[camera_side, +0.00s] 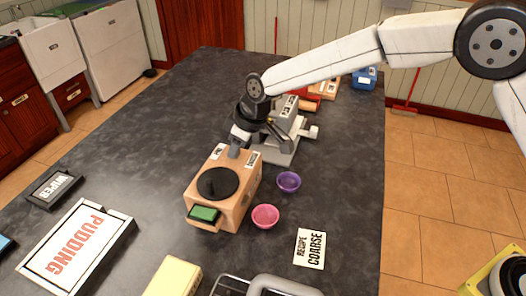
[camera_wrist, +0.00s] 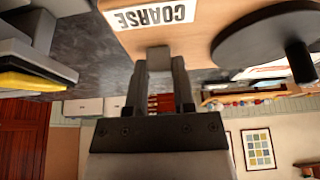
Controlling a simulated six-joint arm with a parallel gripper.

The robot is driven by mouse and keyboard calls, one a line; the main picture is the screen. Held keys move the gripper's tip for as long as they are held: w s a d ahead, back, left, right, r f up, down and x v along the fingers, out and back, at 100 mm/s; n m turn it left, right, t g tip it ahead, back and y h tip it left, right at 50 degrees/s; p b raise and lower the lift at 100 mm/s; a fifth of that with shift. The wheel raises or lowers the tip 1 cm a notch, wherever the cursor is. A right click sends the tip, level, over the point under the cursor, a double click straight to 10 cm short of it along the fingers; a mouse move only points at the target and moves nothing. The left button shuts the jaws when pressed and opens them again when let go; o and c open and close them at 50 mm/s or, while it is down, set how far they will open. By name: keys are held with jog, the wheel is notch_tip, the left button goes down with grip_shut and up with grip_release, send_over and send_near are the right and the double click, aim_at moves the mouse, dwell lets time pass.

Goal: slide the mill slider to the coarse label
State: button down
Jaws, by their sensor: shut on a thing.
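The mill (camera_side: 232,205) is a wooden box with a black disc (camera_side: 215,184) on top, standing on the dark counter. The coarse label (camera_side: 254,159) is at the right of its back edge, and another small label (camera_side: 218,152) is at the left. My gripper (camera_side: 236,140) reaches down at this back edge. In the wrist view, my gripper (camera_wrist: 158,80) is shut on the grey slider knob (camera_wrist: 158,58), which appears close to the coarse label (camera_wrist: 150,16). In the side view the knob (camera_side: 234,152) appears between the two labels, partly hidden by my gripper.
A green-filled drawer (camera_side: 204,214) sticks out at the mill's front. A purple bowl (camera_side: 288,181) and a pink bowl (camera_side: 265,216) stand to its right. A recipe card (camera_side: 310,249) reads "coarse". A grey device (camera_side: 285,140) stands close behind my gripper.

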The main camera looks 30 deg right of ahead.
dwell(0.8)
jog(key=shift+s+d, duration=0.75)
jog(key=shift+d, duration=0.05)
jog(key=shift+c, duration=2.2)
grip_release()
jog(key=v, duration=0.8)
jog(key=shift+f, duration=0.1)
